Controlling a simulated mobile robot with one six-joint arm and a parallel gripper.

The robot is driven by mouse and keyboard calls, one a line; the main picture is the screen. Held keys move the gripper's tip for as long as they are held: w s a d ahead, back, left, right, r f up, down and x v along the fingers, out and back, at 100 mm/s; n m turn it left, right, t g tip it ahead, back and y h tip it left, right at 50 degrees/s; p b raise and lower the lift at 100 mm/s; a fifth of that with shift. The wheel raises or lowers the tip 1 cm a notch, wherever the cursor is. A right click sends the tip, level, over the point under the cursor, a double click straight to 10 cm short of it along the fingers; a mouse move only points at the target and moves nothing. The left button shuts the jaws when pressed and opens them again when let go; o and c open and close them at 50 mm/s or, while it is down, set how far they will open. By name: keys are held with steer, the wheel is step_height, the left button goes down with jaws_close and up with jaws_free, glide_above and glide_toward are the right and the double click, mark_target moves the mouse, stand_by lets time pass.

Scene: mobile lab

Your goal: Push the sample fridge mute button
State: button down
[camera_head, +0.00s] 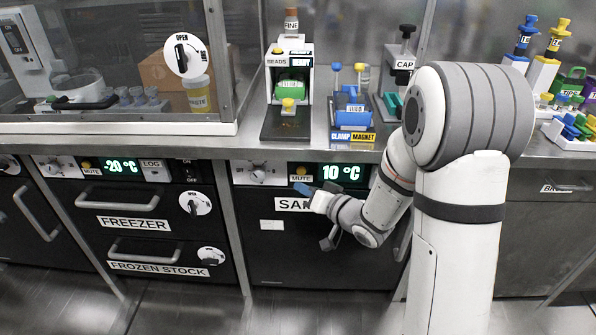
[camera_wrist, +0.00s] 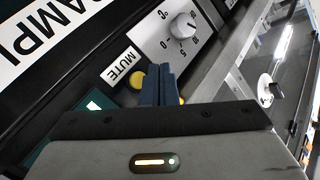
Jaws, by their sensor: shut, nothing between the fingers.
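The sample fridge (camera_head: 320,245) is a dark-fronted unit under the bench, with a green 10 °C display (camera_head: 341,172) and a partly covered name label. Its MUTE label (camera_head: 300,179) sits left of the display. In the wrist view, the yellow mute button (camera_wrist: 136,80) shows beside the MUTE label (camera_wrist: 121,66), partly hidden by my fingers. My gripper (camera_head: 303,188) is shut and empty, its blue fingertips close below the MUTE label. In the wrist view my gripper (camera_wrist: 158,72) overlaps the button's edge; I cannot tell whether it touches.
A dial (camera_wrist: 181,26) is near the button in the wrist view. The freezer (camera_head: 140,222) to the left has its own yellow mute button (camera_head: 87,164) and a -20 °C display. The bench above holds a bead dispenser (camera_head: 290,80) and a clamp magnet stand (camera_head: 353,118).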

mark_target(297, 172)
steer(key=shift+w, duration=1.55)
stand_by(0.9)
steer(key=shift+w, duration=0.4)
steer(key=shift+w+d+p, duration=0.1)
steer(key=shift+w+p, duration=0.25)
steer(key=shift+w, duration=0.15)
stand_by(0.6)
steer(key=shift+s, duration=0.95)
steer(key=s, duration=0.5)
steer(key=shift+b, duration=0.4)
